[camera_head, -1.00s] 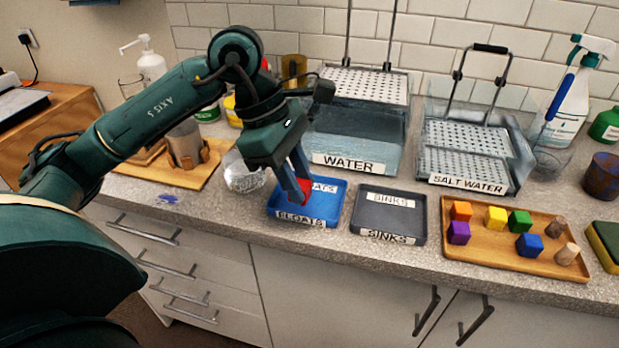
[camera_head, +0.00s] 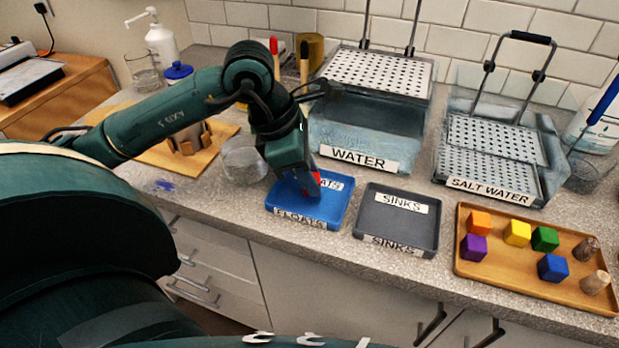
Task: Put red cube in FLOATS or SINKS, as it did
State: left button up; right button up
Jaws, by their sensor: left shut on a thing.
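My left gripper (camera_head: 311,186) is over the blue FLOATS tray (camera_head: 335,209), pointing down. It is shut on the red cube (camera_head: 316,178), of which only a small red part shows between the fingers. I cannot tell whether the cube touches the tray floor. The dark grey SINKS tray (camera_head: 398,225) lies just right of the blue tray and is empty. My right gripper is not in view.
The WATER tank (camera_head: 359,158) and SALT WATER tank (camera_head: 490,190) stand behind the trays, with perforated racks. A glass bowl (camera_head: 243,162) stands left of the blue tray.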

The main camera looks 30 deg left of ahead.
pick_arm(q)
jog(key=shift+f, duration=0.75)
jog(key=shift+f+b, duration=0.25)
jog(key=shift+b, duration=0.1)
jog(key=o, duration=1)
jog(key=shift+r, duration=0.15)
jog(key=shift+o, duration=0.2)
jog(key=shift+r+p, duration=0.2)
jog(key=shift+p, duration=0.2)
jog(key=v, duration=1.2)
